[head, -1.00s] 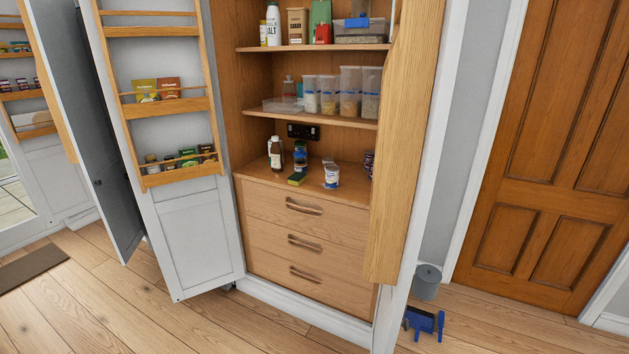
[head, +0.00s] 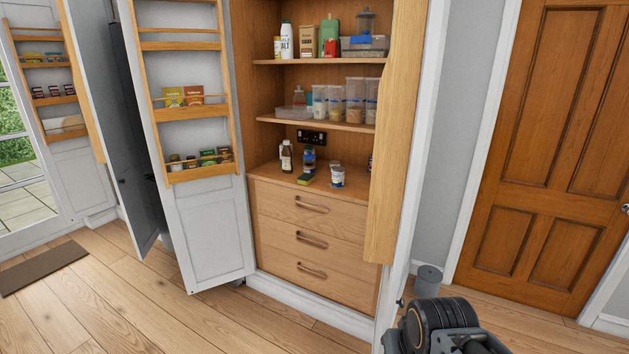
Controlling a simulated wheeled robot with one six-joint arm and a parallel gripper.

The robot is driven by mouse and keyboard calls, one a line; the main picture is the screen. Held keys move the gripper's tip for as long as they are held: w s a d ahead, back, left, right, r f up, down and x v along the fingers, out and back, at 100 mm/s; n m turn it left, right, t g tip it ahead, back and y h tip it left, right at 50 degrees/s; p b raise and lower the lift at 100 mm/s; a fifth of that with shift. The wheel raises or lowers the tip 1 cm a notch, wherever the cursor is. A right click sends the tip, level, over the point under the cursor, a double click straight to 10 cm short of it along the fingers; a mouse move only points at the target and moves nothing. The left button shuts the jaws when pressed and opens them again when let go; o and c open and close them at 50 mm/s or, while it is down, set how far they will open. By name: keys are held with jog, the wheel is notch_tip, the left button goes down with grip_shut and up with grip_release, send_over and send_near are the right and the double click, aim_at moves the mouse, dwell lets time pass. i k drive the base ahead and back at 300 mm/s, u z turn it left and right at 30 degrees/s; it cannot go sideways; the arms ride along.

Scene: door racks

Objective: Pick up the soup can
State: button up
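I cannot pick out a labelled soup can at this size. A white can or tub with a blue label (head: 338,177) stands upright on the cupboard counter, with a small container just behind it. Something at the counter's right end (head: 370,163) is mostly hidden by the right door. A dark ringed part of my arm (head: 440,322) shows at the bottom right, well below and apart from the counter. My gripper's fingers do not show.
On the counter are a brown bottle (head: 287,156), a blue jar (head: 309,159) and a yellow-green sponge (head: 305,180). Shelves above hold clear containers (head: 355,101). The open right door (head: 395,150) edges the counter. Floor in front is clear.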

aim_at(337, 172)
jog(key=u, duration=0.5)
jog(key=k, duration=0.6)
jog(key=u, duration=0.9)
jog(key=i, duration=3.35)
jog(key=z, duration=1.25)
jog(key=i, duration=1.2)
jog(key=z, duration=1.25)
jog(key=i, duration=0.45)
jog(key=z, duration=0.2)
